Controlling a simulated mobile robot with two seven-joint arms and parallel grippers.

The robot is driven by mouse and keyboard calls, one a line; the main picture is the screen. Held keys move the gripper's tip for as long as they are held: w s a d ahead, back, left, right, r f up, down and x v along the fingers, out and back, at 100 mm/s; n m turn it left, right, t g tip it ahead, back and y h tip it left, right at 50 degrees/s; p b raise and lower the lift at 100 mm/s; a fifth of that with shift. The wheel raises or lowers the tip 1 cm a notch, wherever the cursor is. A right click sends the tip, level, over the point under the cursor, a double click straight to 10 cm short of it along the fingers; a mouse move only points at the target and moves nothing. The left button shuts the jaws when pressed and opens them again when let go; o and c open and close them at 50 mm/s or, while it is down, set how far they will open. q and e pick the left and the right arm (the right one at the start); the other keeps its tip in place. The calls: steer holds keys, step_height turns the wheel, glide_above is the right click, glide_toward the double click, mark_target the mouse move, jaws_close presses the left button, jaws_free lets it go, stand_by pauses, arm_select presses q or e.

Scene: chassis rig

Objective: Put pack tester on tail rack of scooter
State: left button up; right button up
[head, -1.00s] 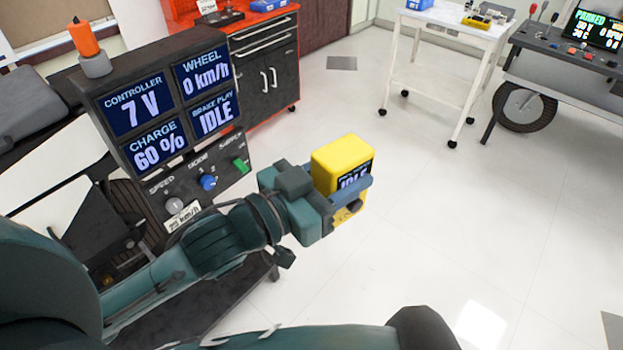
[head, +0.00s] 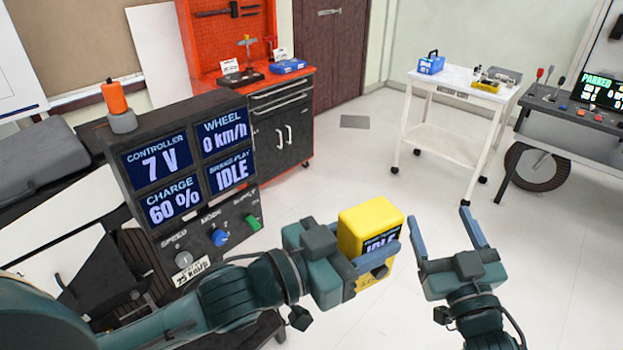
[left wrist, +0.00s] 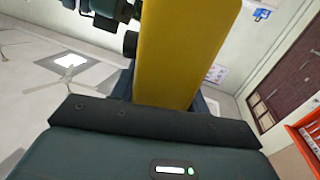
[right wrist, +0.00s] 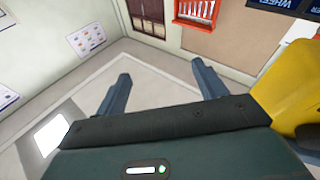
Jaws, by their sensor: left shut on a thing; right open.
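The pack tester (head: 370,222) is a yellow box with a dark screen reading IDLE. My left gripper (head: 376,250) is shut on it and holds it in the air, right of the display console. The tester's yellow side (left wrist: 183,50) fills the middle of the left wrist view. My right gripper (head: 440,218) is open and empty, just right of the tester; its spread fingers show in the right wrist view (right wrist: 161,72). White panels (head: 75,235) and a grey padded shape (head: 38,158) at the left may belong to the scooter. I cannot make out a tail rack.
The console (head: 190,165) reads 7 V, 0 km/h, 60 % and IDLE. A red-topped cabinet (head: 283,125) stands behind it. A white cart (head: 450,136) carries a blue box (head: 431,65). A dark bench (head: 570,140) stands at the right. The middle floor is open.

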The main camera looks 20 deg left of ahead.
steer(key=s+a+r+n+g+y, duration=0.1)
steer(key=a+r+n+g+y, duration=0.5)
steer(key=r, duration=0.5)
steer(key=s+a+r+n+g+y, duration=0.2)
steer(key=a+r+n+y, duration=0.3)
steer(key=r+n+y, duration=0.45)
steer(key=s+a+r+n+g+h, duration=0.3)
steer(key=s+a+n+g, duration=0.35)
steer(key=g, duration=0.35)
steer(key=s+a+r+n+g+h, duration=0.3)
steer(key=s+a+n+g, duration=0.2)
steer(key=s+n+g, duration=0.4)
steer(key=s+a+f+g+h, duration=0.2)
steer(key=s+a+f+h, duration=0.1)
steer(key=s+h, duration=0.3)
steer(key=m+t+h, duration=1)
steer(key=t+h, duration=0.7)
steer(key=h, duration=0.2)
glide_toward(366, 214)
steer(key=x, duration=1)
steer(key=shift+w+d+f, duration=0.15)
steer(key=shift+w+f, duration=0.05)
steer(key=shift+f, duration=0.1)
